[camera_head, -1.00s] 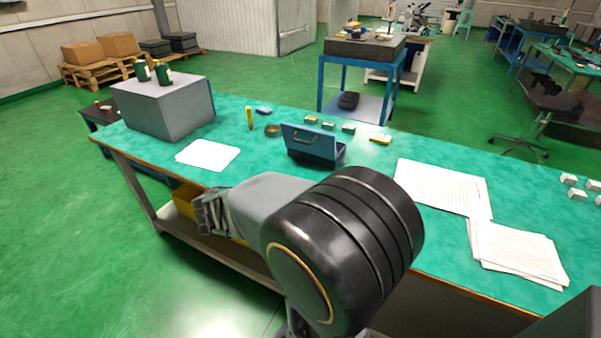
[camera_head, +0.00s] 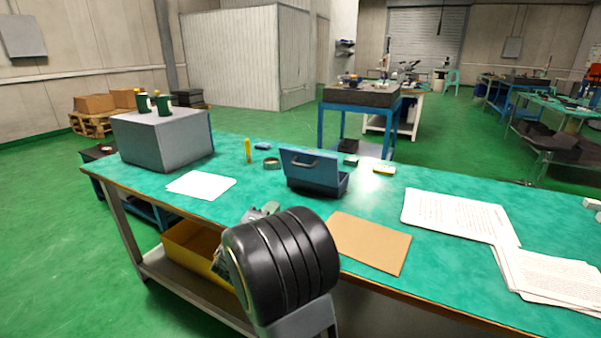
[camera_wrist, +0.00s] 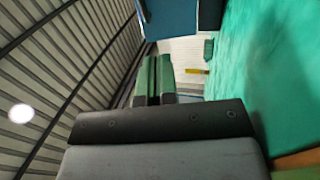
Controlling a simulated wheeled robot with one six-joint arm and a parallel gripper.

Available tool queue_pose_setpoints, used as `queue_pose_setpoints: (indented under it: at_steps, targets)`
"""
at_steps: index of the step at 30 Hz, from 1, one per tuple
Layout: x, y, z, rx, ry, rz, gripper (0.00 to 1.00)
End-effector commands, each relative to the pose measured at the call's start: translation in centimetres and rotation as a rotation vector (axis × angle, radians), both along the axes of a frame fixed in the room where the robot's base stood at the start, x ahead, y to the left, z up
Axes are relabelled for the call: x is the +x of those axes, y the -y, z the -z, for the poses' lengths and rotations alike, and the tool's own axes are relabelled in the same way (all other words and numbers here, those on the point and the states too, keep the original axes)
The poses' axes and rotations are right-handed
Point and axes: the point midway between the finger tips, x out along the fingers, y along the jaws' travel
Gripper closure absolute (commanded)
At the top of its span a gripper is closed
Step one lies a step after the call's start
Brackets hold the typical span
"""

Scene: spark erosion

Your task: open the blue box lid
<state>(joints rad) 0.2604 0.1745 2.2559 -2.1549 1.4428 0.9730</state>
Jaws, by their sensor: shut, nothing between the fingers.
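The blue box (camera_head: 325,187) stands on the green bench. Its blue lid (camera_head: 308,167) is raised and leans back, with a metal handle on the face toward me, and the dark interior shows partly. My gripper (camera_head: 268,209) is in front of and below the box in the head view, apart from it and partly hidden by my dark wrist. In the wrist view my gripper (camera_wrist: 153,72) has its green-grey fingers together with nothing between them. A blue surface (camera_wrist: 167,18), likely the lid, lies ahead of the fingertips.
White paper (camera_head: 200,185), a brown folder (camera_head: 370,242) and printed sheets (camera_head: 455,215) lie around the box. A yellow marker (camera_head: 247,150) and a tape roll (camera_head: 271,163) are behind left. A yellow bin (camera_head: 190,247) sits below.

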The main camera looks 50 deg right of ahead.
Motion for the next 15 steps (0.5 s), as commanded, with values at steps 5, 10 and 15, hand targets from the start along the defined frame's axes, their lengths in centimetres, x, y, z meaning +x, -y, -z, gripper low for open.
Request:
queue_pose_setpoints:
  at_steps: [5,10,15]
  targets:
    - [1.0,3.9,-1.0,0.000,0.000,0.005,1.00]
    - [2.0,7.3,-1.9,0.000,0.000,0.004,1.00]
    - [3.0,10.6,-2.8,0.001,-0.001,0.003,1.00]
